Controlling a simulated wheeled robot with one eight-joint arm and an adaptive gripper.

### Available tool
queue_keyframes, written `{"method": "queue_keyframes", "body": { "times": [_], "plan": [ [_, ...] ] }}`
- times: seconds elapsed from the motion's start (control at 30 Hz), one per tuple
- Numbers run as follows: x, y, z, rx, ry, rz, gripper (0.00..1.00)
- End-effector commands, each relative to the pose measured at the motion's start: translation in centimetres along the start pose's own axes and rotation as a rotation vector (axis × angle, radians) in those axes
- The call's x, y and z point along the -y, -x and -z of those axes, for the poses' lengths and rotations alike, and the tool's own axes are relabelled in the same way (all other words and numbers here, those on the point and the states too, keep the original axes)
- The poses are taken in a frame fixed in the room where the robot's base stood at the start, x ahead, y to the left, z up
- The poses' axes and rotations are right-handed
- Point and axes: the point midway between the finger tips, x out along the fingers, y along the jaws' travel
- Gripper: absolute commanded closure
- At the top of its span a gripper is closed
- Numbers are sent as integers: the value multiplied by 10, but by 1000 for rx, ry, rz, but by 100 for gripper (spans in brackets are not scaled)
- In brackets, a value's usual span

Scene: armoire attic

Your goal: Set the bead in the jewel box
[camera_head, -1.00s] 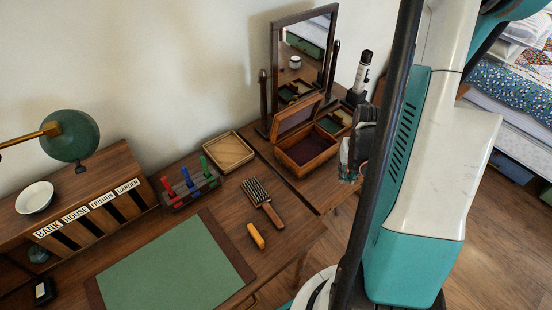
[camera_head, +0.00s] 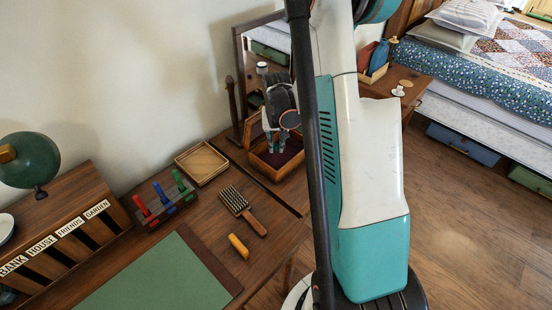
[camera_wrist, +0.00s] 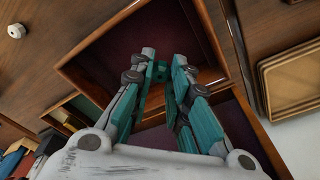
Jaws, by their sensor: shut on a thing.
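The jewel box (camera_head: 264,170) stands open on the dark wooden table below the mirror, its brown wood lined in dark purple. Its rim and lining also fill the middle of the wrist view (camera_wrist: 228,50). My gripper (camera_head: 273,150) points down at the box's opening, with its fingertips over or inside it; I cannot tell their exact height. In the wrist view my gripper (camera_wrist: 164,62) is closed in, and a small teal-green piece (camera_wrist: 157,72) shows between the fingertips. It looks like the bead, but it blends with the teal finger pads. The fingers hide part of the box.
A shallow wooden tray (camera_head: 202,164) lies left of the box. A hairbrush (camera_head: 240,207), a yellow-orange object (camera_head: 238,246) and a rack of coloured handles (camera_head: 165,201) are nearer. The mirror frame (camera_head: 238,85) rises close behind the box. Floor is clear at right.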

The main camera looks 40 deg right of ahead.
Motion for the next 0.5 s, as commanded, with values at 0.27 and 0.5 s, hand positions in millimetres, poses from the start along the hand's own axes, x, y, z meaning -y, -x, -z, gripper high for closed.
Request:
{"method": "queue_keyframes", "body": {
  "times": [0.27, 0.5],
  "plan": [
    [-2, -31, -6, 0, -1, 0, 94],
    [-2, -59, -9, 1, 0, 0, 94]
  ]
}}
